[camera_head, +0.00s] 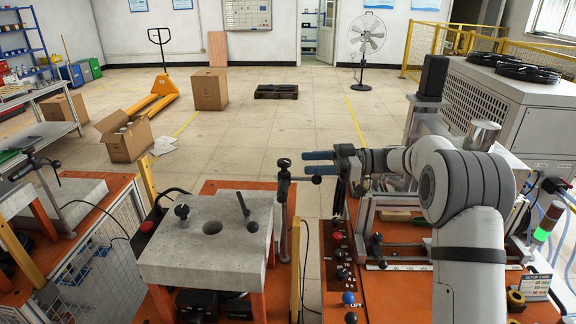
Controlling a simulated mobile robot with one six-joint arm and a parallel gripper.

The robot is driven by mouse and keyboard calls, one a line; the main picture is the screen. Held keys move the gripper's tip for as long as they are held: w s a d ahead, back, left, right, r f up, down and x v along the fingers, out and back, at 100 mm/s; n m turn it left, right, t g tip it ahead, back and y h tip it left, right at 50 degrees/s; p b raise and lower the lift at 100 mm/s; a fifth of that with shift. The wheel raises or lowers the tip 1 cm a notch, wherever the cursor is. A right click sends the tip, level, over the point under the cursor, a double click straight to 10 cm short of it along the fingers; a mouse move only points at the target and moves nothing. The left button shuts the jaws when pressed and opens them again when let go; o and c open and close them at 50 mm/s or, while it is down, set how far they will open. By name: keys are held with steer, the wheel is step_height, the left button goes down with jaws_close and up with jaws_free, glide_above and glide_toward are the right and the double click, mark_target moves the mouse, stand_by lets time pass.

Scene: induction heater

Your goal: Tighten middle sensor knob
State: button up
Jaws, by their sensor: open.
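My gripper (311,163) is right of centre, with two blue fingers pointing left, one above the other. The fingers are open with a gap between them, and nothing shows in it. A dark knob (284,162) sits at the top of an upright post (284,215) beside the right edge of the concrete slab. It appears to be the middle sensor knob, but I see no label to confirm this. The knob is just left of my fingertips in the picture. I cannot tell the gap in depth or how tight the knob is.
The concrete slab (180,258) carries a black knob (182,211) and a lever, beside a round hole. Another post with a dark knob (57,164) stands at left. A control strip (340,250) and metal frame lie below my arm. Open floor lies beyond.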

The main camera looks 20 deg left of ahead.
mark_target(284, 161)
steer(key=p+x, duration=0.2)
steer(key=x, duration=0.5)
steer(key=shift+a, duration=0.3)
steer(key=shift+c, duration=0.3)
steer(key=c, duration=0.9)
